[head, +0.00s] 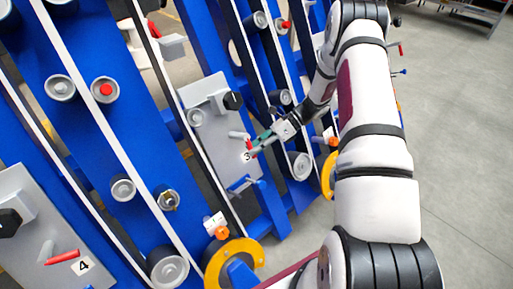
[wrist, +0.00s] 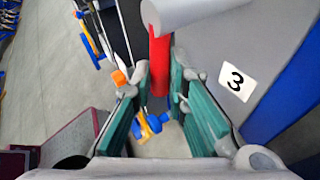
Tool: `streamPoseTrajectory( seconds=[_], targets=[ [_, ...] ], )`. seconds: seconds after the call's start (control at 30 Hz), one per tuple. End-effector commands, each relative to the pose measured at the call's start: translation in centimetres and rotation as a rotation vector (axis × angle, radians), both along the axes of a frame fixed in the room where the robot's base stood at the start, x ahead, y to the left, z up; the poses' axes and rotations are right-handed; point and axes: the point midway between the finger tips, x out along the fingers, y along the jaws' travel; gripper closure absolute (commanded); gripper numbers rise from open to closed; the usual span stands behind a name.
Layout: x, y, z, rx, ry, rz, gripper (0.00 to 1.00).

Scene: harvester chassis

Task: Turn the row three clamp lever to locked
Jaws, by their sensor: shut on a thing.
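The row three clamp lever is a red handle on a grey round pivot. In the wrist view the red lever (wrist: 159,62) hangs from the pivot (wrist: 190,10) and lies between my gripper's green-padded fingers (wrist: 160,75). In the head view the lever (head: 253,150) is small and partly covered by my gripper (head: 260,141). My gripper is shut on the lever. The white label "3" (wrist: 235,78) is just right of it; it also shows in the head view (head: 247,156).
The lever is on a grey plate (head: 222,150) with a black knob (head: 232,101). Blue slanted beams and grey rollers surround it. A yellow ring (head: 252,251) is below. Another red lever (head: 62,256) is beside label "4" (head: 83,267). Open floor (head: 455,150) lies right.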

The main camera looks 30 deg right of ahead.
Motion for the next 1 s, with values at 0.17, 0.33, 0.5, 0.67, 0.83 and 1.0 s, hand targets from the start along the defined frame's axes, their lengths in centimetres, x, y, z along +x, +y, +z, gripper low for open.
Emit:
streamPoseTrajectory(
  seconds=[0.17,0.33,0.5,0.67,0.83,1.0],
  targets=[
    [0.1,0.1,0.1,0.004,0.001,-0.002,1.00],
    [0.1,0.1,0.1,0.003,0.001,-0.002,0.65],
    [0.0,0.1,0.0,0.002,0.001,-0.001,0.65],
    [0.0,-0.1,0.1,0.001,0.001,-0.001,0.65],
    [-0.1,-1.7,0.9,-0.001,-0.001,-0.004,0.65],
    [-0.3,-4.6,2.6,-0.001,-0.003,-0.005,0.65]
  ],
)
